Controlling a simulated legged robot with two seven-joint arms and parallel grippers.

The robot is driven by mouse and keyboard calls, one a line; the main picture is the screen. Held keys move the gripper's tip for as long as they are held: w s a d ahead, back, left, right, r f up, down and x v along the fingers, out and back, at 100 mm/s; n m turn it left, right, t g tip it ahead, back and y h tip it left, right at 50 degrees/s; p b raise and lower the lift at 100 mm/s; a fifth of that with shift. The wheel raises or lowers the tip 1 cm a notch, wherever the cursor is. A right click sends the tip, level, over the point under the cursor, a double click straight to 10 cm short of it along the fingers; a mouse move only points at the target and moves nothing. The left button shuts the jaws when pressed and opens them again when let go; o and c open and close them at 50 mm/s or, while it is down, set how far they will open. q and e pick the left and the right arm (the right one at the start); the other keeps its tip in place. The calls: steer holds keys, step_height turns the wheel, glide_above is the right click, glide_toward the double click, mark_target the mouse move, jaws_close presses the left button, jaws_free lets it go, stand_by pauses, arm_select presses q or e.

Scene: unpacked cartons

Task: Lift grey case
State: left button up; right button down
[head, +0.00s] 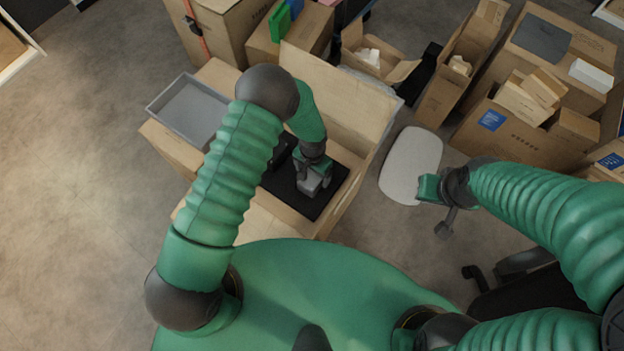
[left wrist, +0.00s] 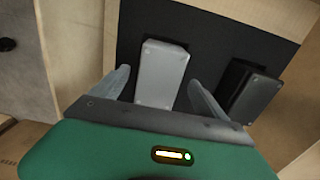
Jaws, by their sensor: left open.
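The grey case (left wrist: 162,72) lies on a dark sheet inside an open carton, between the two fingers of my left gripper (left wrist: 158,84) in the left wrist view. The fingers are apart, with a gap to the case on each side. In the head view my left gripper (head: 312,172) reaches down into the carton (head: 345,95), over the grey case (head: 308,186), which it partly hides. A black case (left wrist: 255,92) lies to the right of the grey one in the left wrist view. My right gripper (head: 444,200) is outside the carton, its jaws unclear.
The carton's walls and raised flap surround my left gripper. A grey tray (head: 190,108) rests on the carton's left side. Several cartons stand behind and at the right. A chair with a pale seat (head: 411,165) is near my right gripper. Floor at left is clear.

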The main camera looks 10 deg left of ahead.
mark_target(313, 175)
arm_select(q)
steer(key=f, duration=0.2)
steer(key=f+b, duration=0.1)
steer(key=shift+w+d+f, duration=0.15)
steer(key=shift+d+f, duration=0.15)
steer(key=shift+f, duration=0.1)
steer(key=shift+a+r, duration=0.1)
steer(key=shift+a, duration=0.1)
steer(key=shift+c, duration=0.5)
steer(key=shift+a, duration=0.1)
steer(key=shift+c, duration=1.3)
steer(key=c, duration=1.2)
